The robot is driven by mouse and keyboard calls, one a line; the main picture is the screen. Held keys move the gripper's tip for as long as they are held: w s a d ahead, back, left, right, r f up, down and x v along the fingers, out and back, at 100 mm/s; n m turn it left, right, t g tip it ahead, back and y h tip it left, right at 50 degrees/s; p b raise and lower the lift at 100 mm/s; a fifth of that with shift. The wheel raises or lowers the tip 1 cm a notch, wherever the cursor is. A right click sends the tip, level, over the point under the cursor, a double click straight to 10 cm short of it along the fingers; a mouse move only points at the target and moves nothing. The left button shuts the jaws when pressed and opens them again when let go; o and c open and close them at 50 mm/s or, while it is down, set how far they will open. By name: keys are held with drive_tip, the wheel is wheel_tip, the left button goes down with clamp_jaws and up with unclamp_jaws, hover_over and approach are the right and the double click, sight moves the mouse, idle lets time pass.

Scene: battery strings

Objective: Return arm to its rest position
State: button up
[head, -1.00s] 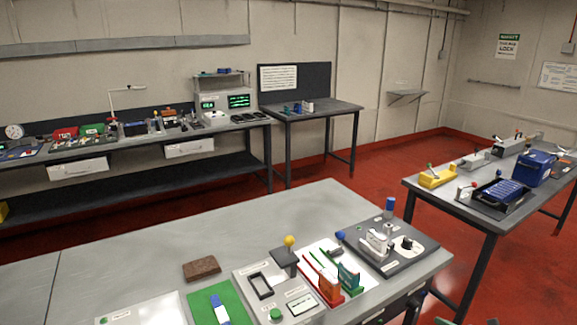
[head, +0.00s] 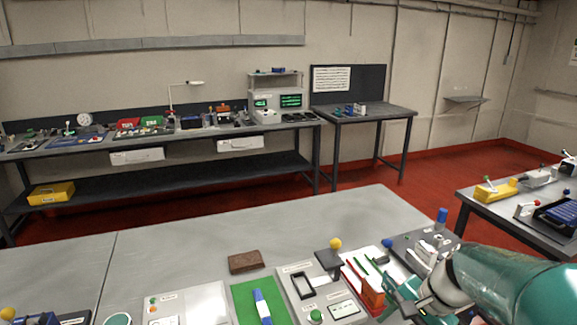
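My arm, a thick teal tube with a pale wrist band, enters at the lower right of the head view. Its teal gripper (head: 402,292) points left, in front of or over the right end of the near bench, by the white board with red and green strips (head: 358,268). An orange block (head: 372,294) shows just left of the gripper. The fingertips are small and partly confused with the fixtures behind, so I cannot tell whether they are open or whether they hold anything. My arm hides part of the dark fixture plate (head: 408,245).
The near grey bench (head: 200,238) carries a brown block (head: 245,262), a green mat (head: 244,296) with a blue-and-white piece, and a grey panel with a yellow knob (head: 335,243). A side table (head: 490,206) stands right. Red floor (head: 430,180) lies between the tables.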

drive_tip(key=s+a+r+n+t+h, duration=0.3)
drive_tip(key=s+a+r+n, duration=0.3)
drive_tip(key=s+r+n, duration=0.2)
drive_tip(key=shift+s+a+n+t+h, duration=0.3)
drive_tip(key=shift+s+n+h, duration=0.4)
drive_tip(key=shift+s+n, duration=0.35)
